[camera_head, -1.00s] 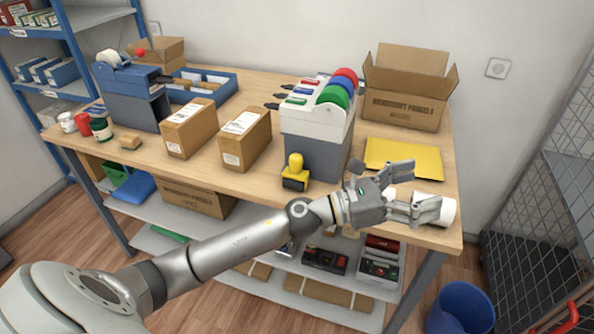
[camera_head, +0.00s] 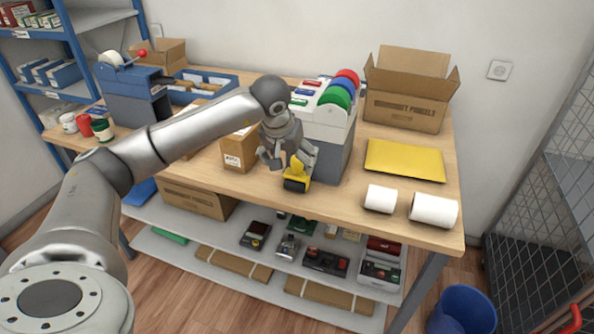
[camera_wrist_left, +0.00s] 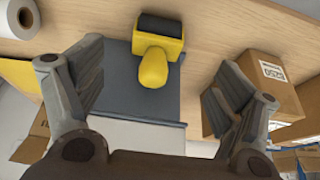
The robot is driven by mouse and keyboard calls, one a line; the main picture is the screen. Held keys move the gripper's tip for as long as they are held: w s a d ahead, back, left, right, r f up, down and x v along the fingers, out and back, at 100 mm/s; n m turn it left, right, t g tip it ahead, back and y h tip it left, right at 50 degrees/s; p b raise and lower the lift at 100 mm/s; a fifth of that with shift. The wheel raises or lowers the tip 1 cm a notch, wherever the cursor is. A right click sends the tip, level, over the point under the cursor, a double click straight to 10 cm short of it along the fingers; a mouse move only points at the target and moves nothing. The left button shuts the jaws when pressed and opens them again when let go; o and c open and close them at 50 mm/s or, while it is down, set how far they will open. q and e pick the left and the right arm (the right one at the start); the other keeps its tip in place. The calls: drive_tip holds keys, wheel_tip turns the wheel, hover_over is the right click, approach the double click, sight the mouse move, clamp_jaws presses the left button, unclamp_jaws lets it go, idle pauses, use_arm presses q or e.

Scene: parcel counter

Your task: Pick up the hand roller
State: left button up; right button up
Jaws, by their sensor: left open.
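The hand roller (camera_head: 297,178) has a yellow handle and frame with a dark roller. It stands on the wooden counter, in front of the grey and white tape dispenser stand. In the left wrist view the hand roller (camera_wrist_left: 158,48) lies between and beyond the open fingers, its yellow knob towards me. My left gripper (camera_head: 288,163) is open and empty, pointing down just above and around the roller's handle; the fingers partly hide it. In the left wrist view no contact shows between the fingers and the roller. My right gripper is not in view.
The dispenser stand (camera_head: 323,133) is right behind the roller. A cardboard parcel (camera_head: 238,150) stands close on the left. Two white rolls (camera_head: 380,198) and a yellow envelope (camera_head: 405,159) lie to the right. The counter front (camera_head: 330,203) is bare.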

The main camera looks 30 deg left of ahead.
sight(295, 175)
use_arm(q)
drive_tip(key=x, duration=0.5)
drive_tip(key=shift+d+p, duration=0.15)
drive_tip(key=shift+p, duration=0.2)
drive_tip(key=p+x, duration=0.1)
drive_tip(key=x, duration=0.3)
drive_tip(key=shift+w+f+p, duration=0.15)
drive_tip(key=shift+f+p, duration=0.1)
drive_tip(key=shift+p, duration=0.15)
drive_tip(key=shift+w+f, duration=0.1)
drive_tip(key=shift+f, duration=0.2)
drive_tip(key=shift+c, duration=0.3)
drive_tip(key=c, duration=1.1)
drive_tip(key=shift+c, duration=0.2)
drive_tip(key=shift+r, duration=0.2)
